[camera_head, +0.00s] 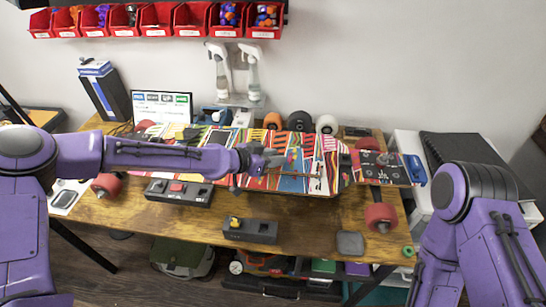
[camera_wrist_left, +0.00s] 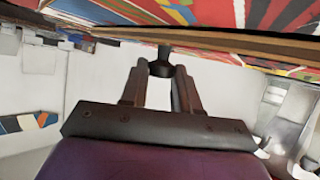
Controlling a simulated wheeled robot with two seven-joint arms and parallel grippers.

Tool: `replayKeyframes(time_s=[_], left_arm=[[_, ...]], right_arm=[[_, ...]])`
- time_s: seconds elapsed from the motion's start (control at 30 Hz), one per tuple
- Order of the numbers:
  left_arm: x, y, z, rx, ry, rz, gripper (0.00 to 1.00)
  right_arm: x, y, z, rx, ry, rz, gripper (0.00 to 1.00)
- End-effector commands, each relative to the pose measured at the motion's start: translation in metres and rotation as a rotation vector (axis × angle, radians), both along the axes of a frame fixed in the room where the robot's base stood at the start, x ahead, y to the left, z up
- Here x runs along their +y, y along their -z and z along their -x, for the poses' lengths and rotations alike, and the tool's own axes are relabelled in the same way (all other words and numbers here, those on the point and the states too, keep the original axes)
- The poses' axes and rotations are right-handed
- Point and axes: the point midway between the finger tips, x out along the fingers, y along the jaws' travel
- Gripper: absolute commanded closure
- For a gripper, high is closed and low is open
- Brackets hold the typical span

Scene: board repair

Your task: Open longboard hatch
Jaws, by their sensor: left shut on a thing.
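The longboard (camera_head: 318,172), with its striped, many-coloured face, lies across the wooden workbench, wheels at both ends. My left gripper (camera_head: 277,160) is over the middle of the board. In the left wrist view its two fingers (camera_wrist_left: 160,88) are shut on a small dark knob (camera_wrist_left: 160,67). The knob is at the wooden edge of a panel (camera_wrist_left: 205,42) with a coloured, striped face. I take this panel for the hatch; how far it stands open cannot be told. My forearm hides part of the board's left side. My right arm shows at the right, but its gripper is out of view.
On the workbench (camera_head: 310,235) stand a grey box with a red button (camera_head: 178,188), a dark box with a yellow part (camera_head: 250,230) and a grey pad (camera_head: 350,243). Spray bottles (camera_head: 253,75) and loose wheels are behind the board. Red bins (camera_head: 191,18) hang above.

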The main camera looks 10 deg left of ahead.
Motion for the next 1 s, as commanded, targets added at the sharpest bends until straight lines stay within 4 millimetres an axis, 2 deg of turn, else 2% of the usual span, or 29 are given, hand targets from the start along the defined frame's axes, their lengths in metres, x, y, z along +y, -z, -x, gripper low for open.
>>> replayKeyframes(time_s=[0.03, 0.4, 0.7, 1.0], left_arm=[[0.000, -0.012, -0.003, 0.025, 0.001, -0.003, 1.00], [0.000, -0.041, -0.021, 0.300, -0.002, -0.001, 1.00], [0.000, -0.054, -0.034, 0.458, -0.001, 0.000, 1.00], [0.000, -0.056, -0.039, 0.516, -0.001, 0.001, 1.00]], right_arm=[[0.000, -0.012, 0.000, 0.000, 0.000, 0.000, 0.31], [0.000, -0.046, 0.000, 0.000, 0.000, 0.000, 0.31], [0.000, -0.061, 0.000, 0.000, 0.000, 0.000, 0.31], [0.000, -0.065, 0.000, 0.000, 0.000, 0.000, 0.31]])
